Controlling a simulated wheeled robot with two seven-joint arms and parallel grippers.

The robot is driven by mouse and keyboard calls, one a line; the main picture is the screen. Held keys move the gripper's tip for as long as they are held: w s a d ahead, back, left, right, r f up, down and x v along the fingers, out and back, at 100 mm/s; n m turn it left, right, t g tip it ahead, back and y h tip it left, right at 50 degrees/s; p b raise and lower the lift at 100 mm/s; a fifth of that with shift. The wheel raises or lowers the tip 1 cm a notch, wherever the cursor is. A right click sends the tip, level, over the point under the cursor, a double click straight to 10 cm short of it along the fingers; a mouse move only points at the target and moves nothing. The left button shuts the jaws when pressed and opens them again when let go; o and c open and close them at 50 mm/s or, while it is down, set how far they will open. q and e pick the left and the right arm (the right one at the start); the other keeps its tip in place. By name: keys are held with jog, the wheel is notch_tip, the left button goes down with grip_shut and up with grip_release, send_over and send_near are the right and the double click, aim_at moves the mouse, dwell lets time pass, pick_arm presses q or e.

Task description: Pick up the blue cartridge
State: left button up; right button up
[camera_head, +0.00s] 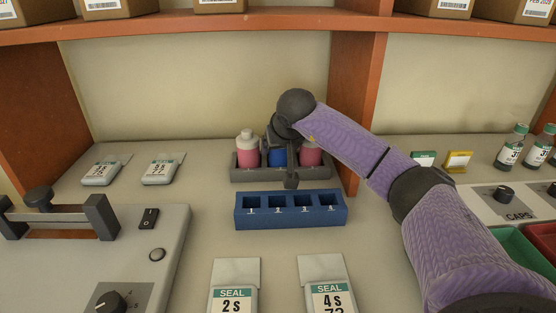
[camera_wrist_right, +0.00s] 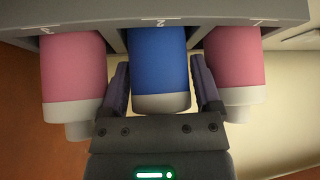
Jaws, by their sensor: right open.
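The blue cartridge (camera_head: 277,157) stands in the middle slot of a dark grey rack (camera_head: 240,172), between two pink cartridges with whitish caps. My right gripper (camera_head: 290,150) is over the rack and partly hides the blue cartridge. In the right wrist view the blue cartridge (camera_wrist_right: 160,65) lies between the two open fingers of my right gripper (camera_wrist_right: 163,85), one finger on each side. Small gaps show between the fingers and its sides. My left gripper is not in view.
Pink cartridges (camera_wrist_right: 72,70) and (camera_wrist_right: 233,65) stand close outside the fingers. A blue block with several square holes (camera_head: 290,221) lies in front of the rack. An upright wooden divider (camera_head: 355,90) stands to the right. A sealing machine (camera_head: 90,250) is at left.

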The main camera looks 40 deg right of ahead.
jog(key=shift+r, duration=0.1)
jog(key=c, duration=1)
